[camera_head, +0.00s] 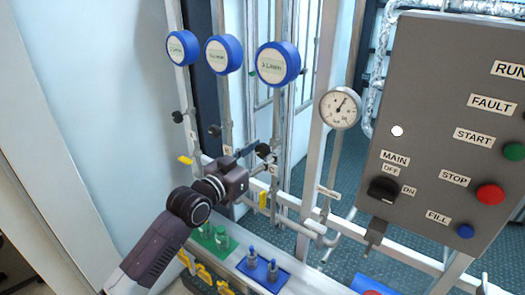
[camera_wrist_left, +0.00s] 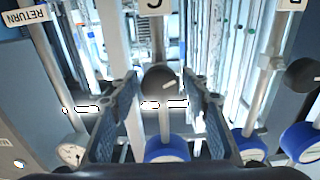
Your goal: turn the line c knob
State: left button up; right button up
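The line C knob (camera_wrist_left: 160,80) is a round dark knob with a light pointer mark, under a "C" label (camera_wrist_left: 155,5) in the left wrist view. In the head view this dark knob (camera_head: 262,150) is the nearest of three on the vertical pipes, at the fingertips. My left gripper (camera_head: 254,158) reaches it from the lower left. In the left wrist view the gripper (camera_wrist_left: 161,88) is open, with one finger on each side of the knob and narrow gaps showing. I cannot tell how deep the knob sits between them. My right gripper is not in view.
Another dark knob (camera_wrist_left: 303,75) is at the right of the wrist view. Blue gauges (camera_head: 278,63) top the pipes. Yellow handles (camera_head: 263,199) sit below. A grey control panel (camera_head: 440,110) and a dial gauge (camera_head: 340,108) stand to the right.

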pick_arm(q)
jog(key=c, duration=0.9)
jog(key=shift+n+p, duration=0.3)
jog(key=shift+n, duration=1.3)
jog(key=o, duration=1.2)
jog(key=v, duration=1.2)
